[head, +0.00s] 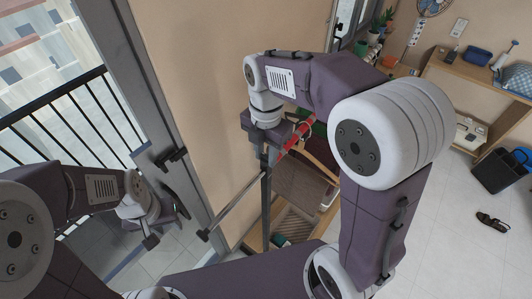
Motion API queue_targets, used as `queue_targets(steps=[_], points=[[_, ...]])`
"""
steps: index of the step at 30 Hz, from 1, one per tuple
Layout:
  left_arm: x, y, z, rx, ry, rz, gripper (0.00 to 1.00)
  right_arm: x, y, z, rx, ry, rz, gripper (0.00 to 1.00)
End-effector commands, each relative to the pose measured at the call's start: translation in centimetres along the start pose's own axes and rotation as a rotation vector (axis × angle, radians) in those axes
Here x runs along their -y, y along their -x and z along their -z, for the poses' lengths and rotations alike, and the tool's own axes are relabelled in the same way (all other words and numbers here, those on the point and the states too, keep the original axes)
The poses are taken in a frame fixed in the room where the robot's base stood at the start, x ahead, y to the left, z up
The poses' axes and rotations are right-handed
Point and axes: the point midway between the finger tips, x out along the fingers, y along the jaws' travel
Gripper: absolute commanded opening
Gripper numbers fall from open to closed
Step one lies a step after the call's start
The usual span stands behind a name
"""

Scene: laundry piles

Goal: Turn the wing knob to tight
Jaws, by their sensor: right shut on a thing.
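My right gripper (264,158) is shut at the upper part of a dark upright post (266,215). The wing knob cannot be made out on its own; what is between the fingers is small and covered by the gripper, and seems to be the knob. Its tight or loose position cannot be read. A thin slanting rod (235,205) with a dark end runs from lower left up to the post. A red tube-like thing (298,136) shows just right of the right gripper. My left gripper (167,226) is open and empty at the lower left, apart from the post.
A window or balcony door with black railing (85,110) is at left, beside a grey frame (130,75). A wooden piece with a brown panel (300,185) stands behind the post. At right are a wooden shelf (470,80), a black bin (498,172) and a sandal (492,222) on open floor.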

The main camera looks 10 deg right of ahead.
Motion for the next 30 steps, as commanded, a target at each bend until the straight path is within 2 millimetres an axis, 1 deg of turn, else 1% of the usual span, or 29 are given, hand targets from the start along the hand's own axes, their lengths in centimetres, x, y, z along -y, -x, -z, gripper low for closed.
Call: queue_targets(steps=[4, 5, 6, 7, 16, 19, 20, 25, 30], points=[[0.0, 0.1, 0.0, 0.000, 0.000, 0.000, 0.36, -0.1, 0.2, -0.1, 0.005, 0.001, -0.007, 0.00], [0.0, 0.1, 0.0, 0.000, 0.000, 0.000, 0.36, -0.1, 0.2, -0.1, 0.005, 0.001, -0.007, 0.33], [0.0, 0.1, 0.0, 0.000, 0.000, 0.000, 0.36, -0.1, 0.2, -0.1, 0.005, 0.000, -0.006, 0.45], [0.0, 0.1, 0.0, 0.000, 0.000, 0.000, 0.36, -0.1, 0.2, -0.1, 0.004, 0.000, -0.006, 0.50], [0.0, 0.0, 0.0, 0.000, 0.000, 0.000, 0.36, -0.1, 0.1, 0.0, 0.002, 0.000, -0.002, 0.50], [0.0, -0.3, 0.0, 0.000, 0.000, 0.000, 0.36, -0.1, 0.8, -0.1, 0.003, -0.001, -0.005, 0.50], [0.0, -0.4, 0.0, 0.000, 0.000, 0.000, 0.36, -0.1, 1.2, -0.1, 0.003, -0.001, -0.005, 0.50], [0.0, -1.0, -0.1, 0.000, 0.000, 0.000, 0.36, -0.1, 4.5, -0.1, 0.004, -0.001, -0.008, 0.50], [0.0, -1.2, -0.1, 0.000, 0.000, 0.000, 0.36, -0.1, 7.5, -0.1, 0.004, 0.000, -0.006, 0.50]])
